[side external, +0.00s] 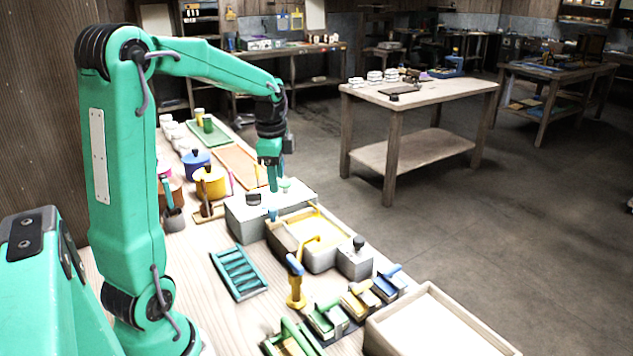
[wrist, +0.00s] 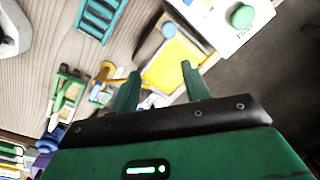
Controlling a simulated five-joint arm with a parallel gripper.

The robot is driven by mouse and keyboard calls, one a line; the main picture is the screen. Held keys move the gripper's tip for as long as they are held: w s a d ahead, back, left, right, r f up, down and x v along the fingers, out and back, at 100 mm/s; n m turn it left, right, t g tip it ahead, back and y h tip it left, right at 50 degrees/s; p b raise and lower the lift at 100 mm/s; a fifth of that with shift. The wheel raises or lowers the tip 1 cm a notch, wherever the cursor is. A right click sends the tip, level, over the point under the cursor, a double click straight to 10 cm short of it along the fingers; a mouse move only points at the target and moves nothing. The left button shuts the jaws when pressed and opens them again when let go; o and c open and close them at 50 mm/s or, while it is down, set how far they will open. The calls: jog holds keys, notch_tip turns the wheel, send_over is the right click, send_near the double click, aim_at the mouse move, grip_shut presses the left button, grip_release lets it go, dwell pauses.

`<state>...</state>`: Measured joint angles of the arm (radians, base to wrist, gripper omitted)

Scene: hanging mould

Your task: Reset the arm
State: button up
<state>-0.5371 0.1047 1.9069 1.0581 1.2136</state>
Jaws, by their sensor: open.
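My green arm reaches over the workbench from the left in the side external view. My gripper (side external: 271,180) points down above a pale grey block-like box (side external: 245,222) with small items on its top. In the wrist view the two green fingers of my gripper (wrist: 160,82) stand apart with nothing between them. Beyond the fingertips lies a tray with a yellow inside (wrist: 175,65). No object is held. The exact gap between the fingertips and the things below is hard to judge.
A teal slatted rack (side external: 238,272), a yellow stand with a blue top (side external: 296,285), several hand tools (side external: 360,299) and a pale open tray (side external: 440,325) crowd the near bench. Yellow (side external: 210,183) and blue (side external: 196,162) pots stand farther back. A separate table (side external: 420,92) stands across open floor.

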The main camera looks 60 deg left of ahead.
jog(key=s+d+r+n+t, duration=0.2)
jog(key=s+d+n, duration=0.2)
jog(key=d, duration=0.6)
jog(key=s+d+r+n+t, duration=0.2)
jog(key=s+d+n+t, duration=0.1)
jog(key=s+d, duration=0.5)
jog(key=shift+d+r+n, duration=0.15)
jog(key=shift+d+n, duration=0.25)
jog(key=shift+d, duration=0.8)
